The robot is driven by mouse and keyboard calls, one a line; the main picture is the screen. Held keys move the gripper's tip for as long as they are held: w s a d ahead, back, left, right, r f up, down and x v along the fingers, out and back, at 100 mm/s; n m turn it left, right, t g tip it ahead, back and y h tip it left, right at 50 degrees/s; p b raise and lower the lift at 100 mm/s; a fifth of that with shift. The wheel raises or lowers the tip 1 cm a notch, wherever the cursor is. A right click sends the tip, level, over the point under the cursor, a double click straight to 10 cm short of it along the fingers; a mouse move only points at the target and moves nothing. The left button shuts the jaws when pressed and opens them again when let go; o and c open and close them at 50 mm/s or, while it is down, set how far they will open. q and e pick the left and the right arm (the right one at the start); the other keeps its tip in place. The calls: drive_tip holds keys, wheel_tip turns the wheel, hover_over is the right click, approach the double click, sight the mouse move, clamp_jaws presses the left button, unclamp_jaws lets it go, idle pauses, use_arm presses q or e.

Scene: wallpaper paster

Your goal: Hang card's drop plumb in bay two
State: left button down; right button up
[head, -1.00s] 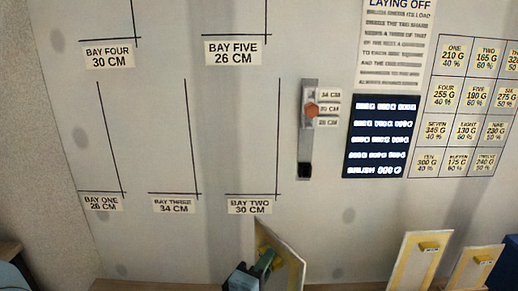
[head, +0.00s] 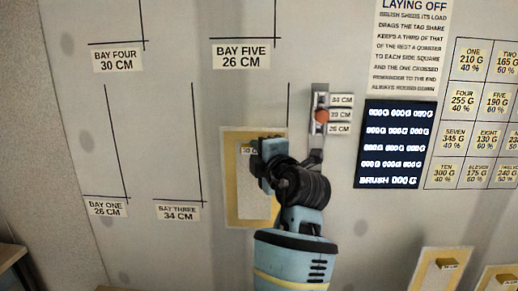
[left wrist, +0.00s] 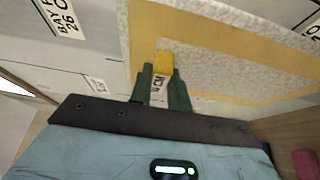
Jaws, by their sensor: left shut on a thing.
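The drop (head: 237,205), a grey panel with a yellow border, stands nearly upright over the bay two place on the wall. It hides the bay two label and most of its lines; a bit of the upright line (head: 289,105) shows above it. My left gripper (head: 262,162) is shut on the drop's yellow block. In the left wrist view the green fingers (left wrist: 163,88) close on the yellow block (left wrist: 164,62), with a partly hidden CM tag below. I cannot tell whether the drop touches the wall. The laying off card (head: 412,45) is at upper right. My right gripper is out of view.
A slider with an orange knob (head: 321,116) and length tags is right of the drop, partly behind my arm. A dark board (head: 390,145) and weight grid (head: 475,115) lie further right. Other panels (head: 438,272) stand at lower right. Bay three (head: 178,212) is bare.

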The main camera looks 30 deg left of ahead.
use_arm(q)
drive_tip(key=shift+r+g, duration=0.3)
drive_tip(key=shift+r, duration=0.45)
drive_tip(key=shift+w+a, duration=0.1)
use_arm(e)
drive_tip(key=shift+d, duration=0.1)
use_arm(q)
drive_tip(key=shift+w+a, duration=0.75)
drive_tip(key=shift+w, duration=0.45)
drive_tip(key=shift+w+a, duration=0.7)
drive_tip(key=shift+w, duration=0.5)
drive_tip(key=shift+w+a, duration=0.75)
drive_tip(key=shift+w, duration=0.45)
drive_tip(key=shift+w+a, duration=0.1)
drive_tip(key=shift+w, duration=0.05)
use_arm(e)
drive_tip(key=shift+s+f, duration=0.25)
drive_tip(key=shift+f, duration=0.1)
